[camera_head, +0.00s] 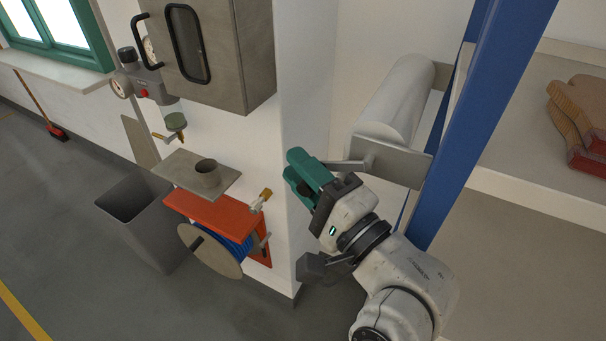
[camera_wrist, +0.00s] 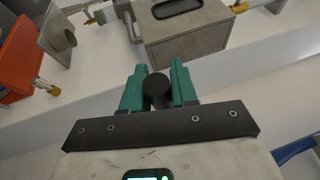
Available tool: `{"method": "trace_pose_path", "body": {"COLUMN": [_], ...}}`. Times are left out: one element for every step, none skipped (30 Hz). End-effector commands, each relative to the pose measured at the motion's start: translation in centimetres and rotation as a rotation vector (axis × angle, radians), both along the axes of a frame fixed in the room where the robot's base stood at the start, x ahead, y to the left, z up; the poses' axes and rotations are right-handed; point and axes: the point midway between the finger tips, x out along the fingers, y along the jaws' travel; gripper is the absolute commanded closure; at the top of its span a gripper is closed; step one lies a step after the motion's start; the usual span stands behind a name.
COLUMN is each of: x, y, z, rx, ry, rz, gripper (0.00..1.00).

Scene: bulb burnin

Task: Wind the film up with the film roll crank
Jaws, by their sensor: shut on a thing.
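The white film roll (camera_head: 398,95) hangs on a grey bracket (camera_head: 397,165) beside the blue post. The grey crank arm (camera_head: 346,164) sticks out to the left from the bracket's near side toward my gripper (camera_head: 303,170). My gripper's teal fingers are shut on the crank handle. In the wrist view the dark round end of the handle (camera_wrist: 157,87) shows between the two fingertips (camera_wrist: 158,75). In the head view the fingers hide most of the handle.
A blue post (camera_head: 480,110) stands right of the roll. A white wall corner (camera_head: 300,130) is left of my gripper. A grey cabinet (camera_head: 235,60), an orange hose reel (camera_head: 218,215) and a grey bin (camera_head: 140,215) are further left. Work gloves (camera_head: 580,115) lie on a shelf at right.

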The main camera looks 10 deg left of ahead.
Motion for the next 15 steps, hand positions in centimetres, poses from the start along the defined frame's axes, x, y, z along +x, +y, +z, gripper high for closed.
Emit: {"method": "trace_pose_path", "body": {"x": [0.01, 0.01, 0.01, 0.01, 0.01, 0.01, 0.01, 0.01, 0.01, 0.01, 0.00, 0.00, 0.00, 0.00, 0.00], "y": [-0.01, -0.01, -0.01, -0.01, -0.01, -0.02, -0.01, -0.01, -0.01, -0.01, 0.00, -0.01, -0.01, -0.01, -0.01], "z": [-0.06, -0.07, -0.07, -0.07, -0.06, -0.06, -0.06, -0.06, -0.05, -0.05, -0.05, -0.04, -0.04, -0.04, -0.03], "rx": [-0.001, -0.001, -0.001, -0.001, -0.001, -0.001, -0.001, -0.001, -0.001, -0.001, -0.001, -0.001, -0.001, -0.001, -0.001], "ry": [0.002, 0.002, 0.002, 0.002, 0.002, 0.002, 0.001, 0.001, 0.001, 0.001, 0.001, 0.001, 0.001, 0.001, 0.001], "rz": [0.000, 0.000, 0.000, 0.000, 0.000, 0.000, 0.000, 0.000, 0.000, 0.000, 0.000, 0.000, 0.000, 0.000, 0.000], "gripper": [1.00, 1.00, 1.00, 0.69, 0.66, 0.62, 0.60, 0.57, 0.53, 0.52, 0.52, 0.52, 0.52, 0.52, 0.52]}}
